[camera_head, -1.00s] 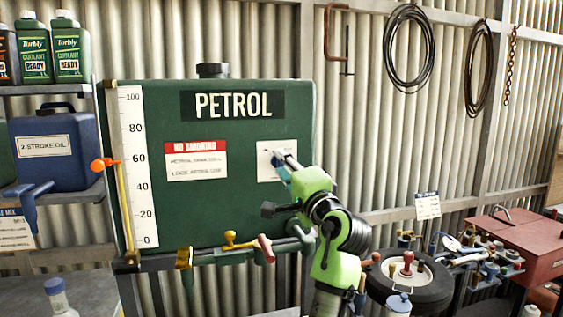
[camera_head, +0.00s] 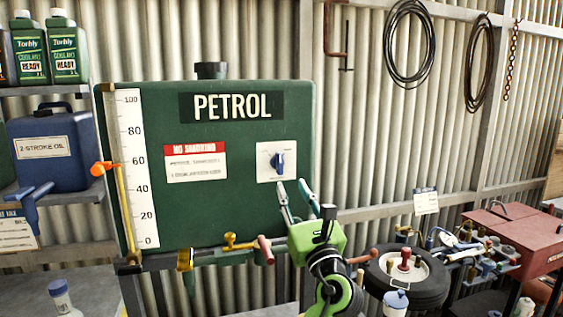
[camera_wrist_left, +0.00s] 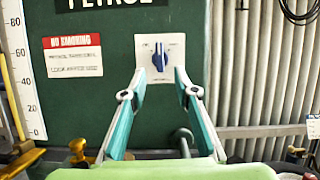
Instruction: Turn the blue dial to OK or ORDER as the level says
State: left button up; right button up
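The blue dial (camera_head: 278,161) sits on a white plate (camera_head: 263,175) on the front of the green petrol tank (camera_head: 235,210). It also shows in the left wrist view (camera_wrist_left: 159,60), its grip roughly upright. The lettering on the plate is too small to read. My left gripper (camera_head: 292,184) is open and empty, below and in front of the dial, apart from it. A white level scale (camera_head: 140,205) from 0 to 100 runs up the tank's left side. My right gripper is not in view.
A yellow valve (camera_head: 235,241) and a red-handled one (camera_head: 265,250) sit along the tank's lower edge. A tyre (camera_head: 430,285) and a red toolbox (camera_head: 520,240) stand at the right. A blue oil can (camera_head: 50,160) is on the left shelf.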

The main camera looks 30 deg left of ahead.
aim_at(281, 164)
pick_arm(q)
jog(key=p+x, duration=0.3)
jog(key=x, duration=0.7)
jog(key=shift+w+a, duration=0.1)
jog(key=c, duration=0.7)
